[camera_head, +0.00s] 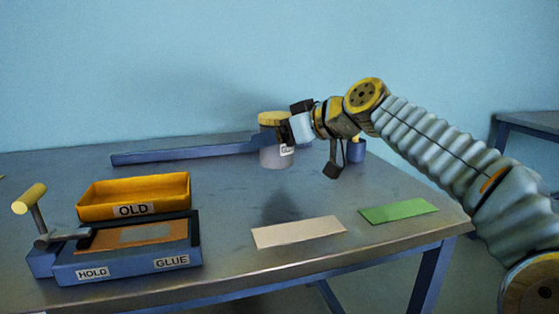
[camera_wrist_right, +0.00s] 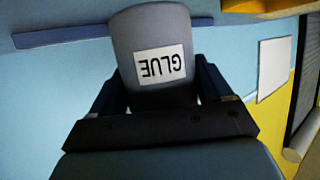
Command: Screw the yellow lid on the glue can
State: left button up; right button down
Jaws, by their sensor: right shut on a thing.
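The grey glue can (camera_head: 275,156) stands upright toward the back of the table, with its white label facing right. The yellow lid (camera_head: 272,118) sits on top of the can; whether it is fully screwed down cannot be told. My right gripper (camera_head: 287,130) comes from the right and is shut on the upper part of the can. In the right wrist view the can (camera_wrist_right: 150,30) sits between the two fingers, its GLUE label upside down, and the lid is hidden. My left gripper is not in view.
A long blue bar (camera_head: 185,154) reaches from the left to the can. A small blue pot (camera_head: 356,151) stands right of it. An orange OLD tray (camera_head: 180,188) and a blue HOLD GLUE fixture (camera_head: 130,269) are front left. Beige (camera_head: 300,232) and green (camera_head: 398,211) pieces lie at front.

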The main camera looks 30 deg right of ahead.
aim_at(280, 155)
jog(key=shift+w+f, duration=0.1)
jog(key=f, duration=0.1)
jog(key=d+f, duration=0.1)
jog(key=f, duration=0.1)
jog(key=w+f+b, duration=0.1)
jog(key=shift+w+d+f, duration=0.1)
jog(key=shift+d+f, duration=0.05)
jog(key=shift+f, duration=0.35)
jog(key=shift+f+b, duration=0.2)
jog(key=shift+b, duration=0.15)
grip_release()
jog(key=shift+r, duration=0.1)
jog(key=shift+r+p, duration=0.2)
jog(key=shift+p, duration=0.15)
jog(key=v, duration=1.2)
